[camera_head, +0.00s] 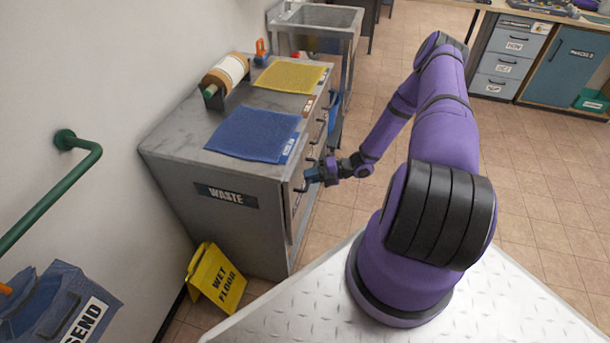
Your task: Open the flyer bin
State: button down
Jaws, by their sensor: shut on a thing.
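A grey cabinet (225,228) with a marble-like top stands against the left wall, and its side plate reads WASTE. Its front faces right and is seen at a steep slant, with dark bar handles along it. My gripper (311,174) is at the near part of this front, shut on a dark handle (299,186). The fingers hide part of the handle. I cannot read any flyer label on the front, so the bin's name is not confirmed. The front panel (294,216) under the handle looks about flush with the cabinet, though the slant makes a small gap hard to tell.
On the cabinet top lie a blue mat (254,133), a yellow mat (290,76) and a paper roll (226,72). A yellow wet floor sign (216,278) stands at its near end. A metal sink (316,18) is behind. The tiled floor to the right is clear.

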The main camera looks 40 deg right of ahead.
jog(key=s+d, duration=1)
jog(key=s, duration=0.3)
jog(key=s+d, duration=1.1)
jog(key=s, duration=0.3)
jog(key=shift+s+d, duration=0.3)
jog(key=c, duration=1.1)
grip_release()
jog(key=shift+c, duration=0.2)
jog(key=v, duration=1)
jog(key=shift+s+d, duration=0.2)
jog(key=shift+d, duration=0.1)
